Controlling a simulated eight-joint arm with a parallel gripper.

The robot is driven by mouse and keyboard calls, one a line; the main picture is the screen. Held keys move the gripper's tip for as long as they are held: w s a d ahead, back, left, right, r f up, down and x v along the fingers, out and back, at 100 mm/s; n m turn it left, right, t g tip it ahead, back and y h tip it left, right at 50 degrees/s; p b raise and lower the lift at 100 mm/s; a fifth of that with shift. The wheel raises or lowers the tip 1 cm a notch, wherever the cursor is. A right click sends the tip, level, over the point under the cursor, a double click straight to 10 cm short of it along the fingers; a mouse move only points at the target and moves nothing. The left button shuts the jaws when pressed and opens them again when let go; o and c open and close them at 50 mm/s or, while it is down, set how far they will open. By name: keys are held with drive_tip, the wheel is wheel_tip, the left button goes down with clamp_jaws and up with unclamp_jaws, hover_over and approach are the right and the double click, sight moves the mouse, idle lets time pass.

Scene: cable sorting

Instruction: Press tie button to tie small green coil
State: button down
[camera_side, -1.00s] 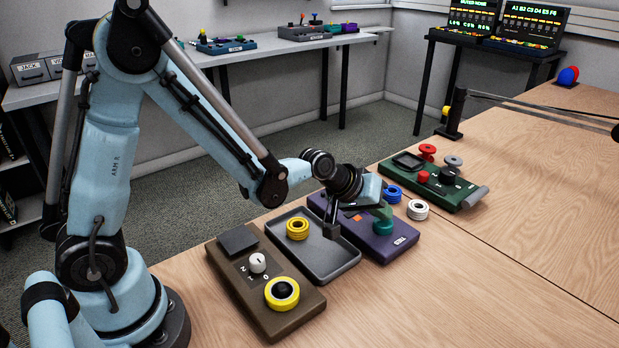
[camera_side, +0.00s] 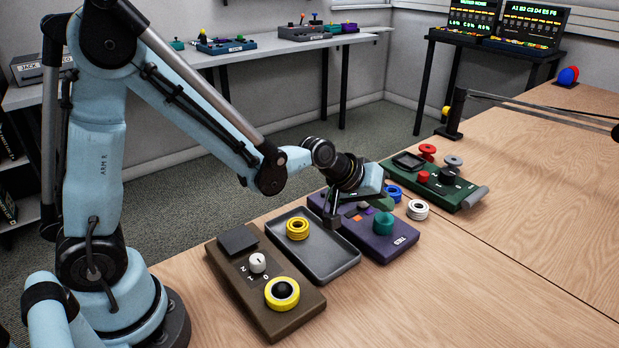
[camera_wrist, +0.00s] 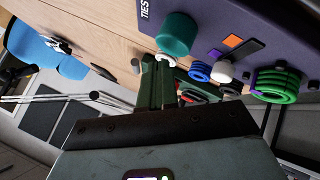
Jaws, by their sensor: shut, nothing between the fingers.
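The purple box labelled TIES (camera_side: 408,229) lies on the bench and carries a round teal button (camera_side: 383,222). The button also shows upright and unobstructed in the wrist view (camera_wrist: 177,33). A small green coil (camera_wrist: 278,84) shows at the right of the wrist view, by the box's edge; purple bits show on it. I cannot make it out in the side view, where my wrist covers part of the box. My gripper (camera_side: 331,222) is shut and empty, pointing down near the box's left end, to the left of the button and apart from it.
A grey tray (camera_side: 335,262) with a yellow coil (camera_side: 297,228) lies left of the purple box. A brown box (camera_side: 293,318) with a knob and yellow ring is farther left. Blue (camera_side: 393,193) and white (camera_side: 418,209) coils lie to the right, before a green box (camera_side: 474,199). The bench front is clear.

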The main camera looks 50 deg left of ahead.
sight(377, 219)
drive_tip(key=shift+r, duration=0.1)
drive_tip(key=shift+r, duration=2.4)
drive_tip(key=shift+s+a+r, duration=0.1)
drive_tip(key=shift+s+r, duration=0.05)
drive_tip(key=shift+s, duration=0.05)
drive_tip(key=s+a+m+g+y, duration=0.1)
drive_tip(key=s+a+m, duration=0.1)
drive_tip(key=s, duration=0.7)
drive_tip(key=s+a+r+m+y, duration=0.1)
drive_tip(key=s+a+m, duration=0.2)
drive_tip(key=s, duration=0.5)
drive_tip(key=shift+s+a+g+y, duration=0.4)
drive_tip(key=shift+a, duration=0.5)
drive_tip(key=c, duration=1.8)
unclamp_jaws()
drive_tip(key=shift+r, duration=0.1)
